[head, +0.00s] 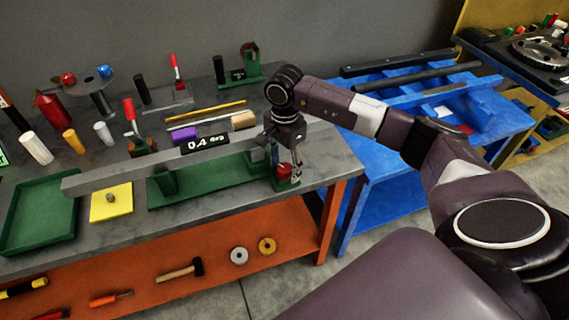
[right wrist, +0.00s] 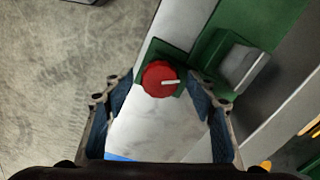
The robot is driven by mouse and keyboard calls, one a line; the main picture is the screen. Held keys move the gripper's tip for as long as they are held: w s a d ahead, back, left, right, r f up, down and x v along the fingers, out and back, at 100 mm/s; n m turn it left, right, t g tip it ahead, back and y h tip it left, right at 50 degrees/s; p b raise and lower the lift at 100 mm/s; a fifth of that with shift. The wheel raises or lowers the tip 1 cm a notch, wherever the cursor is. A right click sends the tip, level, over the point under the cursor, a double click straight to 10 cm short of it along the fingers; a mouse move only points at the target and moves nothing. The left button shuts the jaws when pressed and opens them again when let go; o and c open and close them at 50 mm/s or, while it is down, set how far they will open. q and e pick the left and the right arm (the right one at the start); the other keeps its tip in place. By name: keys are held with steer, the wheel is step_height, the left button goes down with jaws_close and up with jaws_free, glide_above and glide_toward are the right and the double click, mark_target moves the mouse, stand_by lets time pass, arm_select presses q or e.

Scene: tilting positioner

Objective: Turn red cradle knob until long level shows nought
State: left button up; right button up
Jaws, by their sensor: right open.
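The long grey level (head: 115,175) lies across the green cradle (head: 215,180) on the bench. Its black display (head: 205,143) seems to read 0.4. The red knob (head: 284,170) is at the cradle's right end, partly covered by my gripper in the head view. In the right wrist view the red knob (right wrist: 157,77) shows from above, with a white mark pointing right. My right gripper (right wrist: 160,92) is open, its blue-padded fingers on either side of the knob, with gaps showing. It points down at the knob in the head view (head: 287,158). My left gripper is not in view.
A green tray (head: 40,215) and a yellow pad (head: 111,203) are at the front left of the bench. Several tools and cylinders stand behind the level. An orange lower shelf (head: 140,275) holds a hammer. A blue table (head: 430,100) stands to the right.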

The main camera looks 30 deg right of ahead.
steer(key=c, duration=1.2)
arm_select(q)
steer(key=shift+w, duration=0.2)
arm_select(e)
steer(key=shift+o, duration=0.2)
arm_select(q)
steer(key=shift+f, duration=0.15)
arm_select(e)
steer(key=shift+f, duration=0.1)
